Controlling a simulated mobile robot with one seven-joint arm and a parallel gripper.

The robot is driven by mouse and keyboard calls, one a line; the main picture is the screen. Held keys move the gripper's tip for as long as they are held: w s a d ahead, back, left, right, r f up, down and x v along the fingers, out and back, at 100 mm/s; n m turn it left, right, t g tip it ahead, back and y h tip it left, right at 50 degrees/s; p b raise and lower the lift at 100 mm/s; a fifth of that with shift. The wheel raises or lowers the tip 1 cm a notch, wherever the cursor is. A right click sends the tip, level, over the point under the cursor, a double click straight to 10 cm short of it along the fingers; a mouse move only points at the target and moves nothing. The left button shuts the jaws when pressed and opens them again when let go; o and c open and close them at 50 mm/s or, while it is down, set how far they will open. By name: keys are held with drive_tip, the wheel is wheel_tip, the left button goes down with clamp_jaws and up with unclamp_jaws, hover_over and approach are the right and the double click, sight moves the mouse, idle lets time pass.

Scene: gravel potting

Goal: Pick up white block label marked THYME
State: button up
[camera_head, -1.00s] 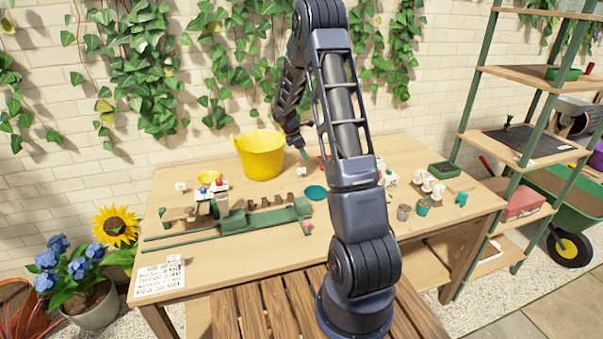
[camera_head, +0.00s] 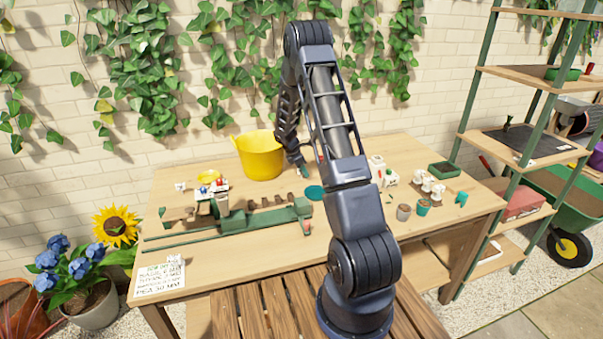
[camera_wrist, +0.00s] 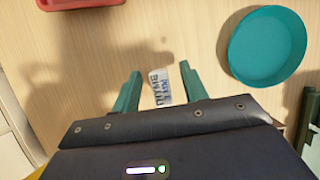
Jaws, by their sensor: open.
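A small white label block (camera_wrist: 161,86) with dark lettering, upside down in the wrist view, lies on the wooden table. The lettering looks like THYME but is blurred. My gripper (camera_wrist: 160,78) is open, with one green finger on each side of the block. The fingers look apart from it, and I cannot tell how far above the table they are. In the head view my gripper (camera_head: 304,171) is low behind my arm, right of the yellow bucket. I cannot make out the block there.
A teal dish (camera_wrist: 268,45) lies right of the fingers; it also shows in the head view (camera_head: 314,193). A red tray (camera_wrist: 80,4) is at the upper left of the wrist view. The yellow bucket (camera_head: 262,155) stands close to my gripper. Bare tabletop surrounds the block.

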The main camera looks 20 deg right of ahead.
drive_tip(key=shift+x, duration=0.95)
clamp_jaws()
drive_tip(key=shift+r, duration=0.1)
